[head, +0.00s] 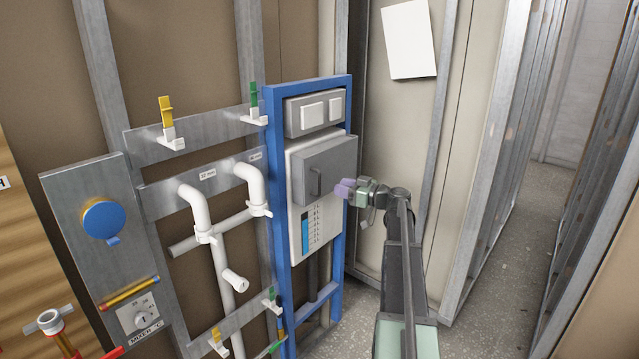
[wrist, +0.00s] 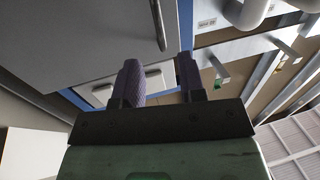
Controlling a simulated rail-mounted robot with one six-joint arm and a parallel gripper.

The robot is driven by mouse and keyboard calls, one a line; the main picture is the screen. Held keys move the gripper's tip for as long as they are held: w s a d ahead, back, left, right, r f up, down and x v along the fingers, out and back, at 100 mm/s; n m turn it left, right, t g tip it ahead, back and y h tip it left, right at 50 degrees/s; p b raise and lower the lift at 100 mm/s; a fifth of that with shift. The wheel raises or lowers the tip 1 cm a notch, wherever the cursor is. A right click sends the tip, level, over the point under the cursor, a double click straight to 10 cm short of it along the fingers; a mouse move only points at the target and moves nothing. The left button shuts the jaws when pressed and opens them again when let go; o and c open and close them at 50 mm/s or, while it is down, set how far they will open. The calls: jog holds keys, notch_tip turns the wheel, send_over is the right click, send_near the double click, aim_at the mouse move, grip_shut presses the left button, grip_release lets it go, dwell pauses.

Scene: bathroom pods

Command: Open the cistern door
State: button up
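The grey cistern door (head: 335,160) is on the white cistern (head: 325,235) inside the blue frame. It looks shut. Its dark upright handle (head: 316,182) is near the door's left side. In the wrist view the door (wrist: 75,40) fills the upper left and the handle (wrist: 160,25) shows ahead of the fingers. My gripper (head: 346,188), with purple fingers, is by the door's right edge in the head view, apart from the handle. In the wrist view my gripper (wrist: 162,76) is open, with nothing between its fingers.
A grey flush plate (head: 314,113) with two white buttons is above the door. White pipes (head: 215,230) and a panel with a blue round cover (head: 103,221) are to the left. A metal-studded wall (head: 400,130) stands close on the right; floor shows beyond it.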

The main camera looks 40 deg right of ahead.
aim_at(319, 182)
jog(key=x, duration=0.8)
jog(key=shift+w+a, duration=0.15)
jog(key=shift+w, duration=0.2)
grip_shut()
